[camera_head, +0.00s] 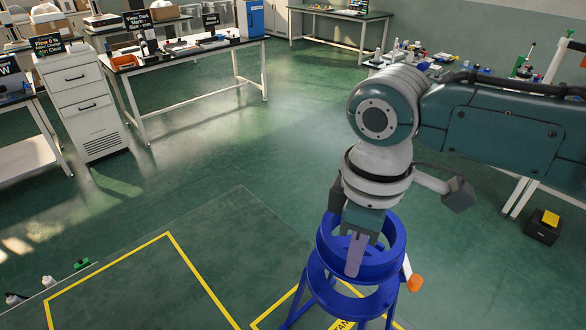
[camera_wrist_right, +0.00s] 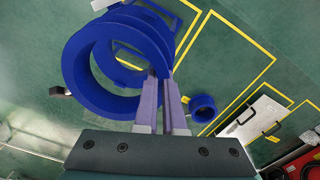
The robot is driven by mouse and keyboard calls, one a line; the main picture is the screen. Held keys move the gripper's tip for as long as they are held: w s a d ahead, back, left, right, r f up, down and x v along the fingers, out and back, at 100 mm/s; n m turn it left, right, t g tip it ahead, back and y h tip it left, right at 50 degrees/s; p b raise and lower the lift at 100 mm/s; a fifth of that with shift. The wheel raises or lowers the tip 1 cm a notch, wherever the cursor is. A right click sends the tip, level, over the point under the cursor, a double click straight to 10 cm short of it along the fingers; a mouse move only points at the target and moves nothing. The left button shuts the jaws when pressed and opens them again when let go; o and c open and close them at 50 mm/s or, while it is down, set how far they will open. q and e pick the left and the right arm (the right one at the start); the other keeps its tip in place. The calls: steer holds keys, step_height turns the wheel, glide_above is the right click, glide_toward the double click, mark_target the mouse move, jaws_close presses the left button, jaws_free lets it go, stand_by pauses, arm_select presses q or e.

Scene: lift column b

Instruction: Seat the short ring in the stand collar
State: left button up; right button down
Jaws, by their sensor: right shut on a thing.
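The blue short ring (camera_head: 388,266) is held roughly level over the blue stand collar (camera_head: 324,292) in the head view. My right gripper (camera_head: 354,262) is shut on the ring's wall, fingers pointing down. The ring overlaps the far part of the collar in this view; I cannot tell whether they touch. In the right wrist view the ring (camera_wrist_right: 76,78) fills the upper left, its wall between the fingertips (camera_wrist_right: 162,84). It hides most of the stand; thin blue stand parts (camera_wrist_right: 188,32) show behind it. My left gripper is not in view.
An orange knob (camera_head: 415,283) is beside the stand. A smaller blue cylinder (camera_wrist_right: 203,102) shows below in the right wrist view. Yellow tape (camera_head: 205,285) marks the floor. Workbenches (camera_head: 185,52) and a drawer cabinet (camera_head: 82,95) stand farther back, with open floor between.

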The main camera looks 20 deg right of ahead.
steer(key=shift+r, duration=0.15)
steer(key=b, duration=0.3)
glide_above(346, 297)
steer(key=shift+f, duration=2.15)
steer(key=shift+w, duration=0.1)
steer(key=shift+r+p, duration=0.1)
steer(key=shift+p, duration=0.35)
steer(key=shift+f, duration=0.55)
steer(key=shift+f+b, duration=0.95)
steer(key=shift+f, duration=0.1)
stand_by(0.4)
steer(key=c, duration=0.9)
jaws_free()
steer(key=shift+r, duration=0.1)
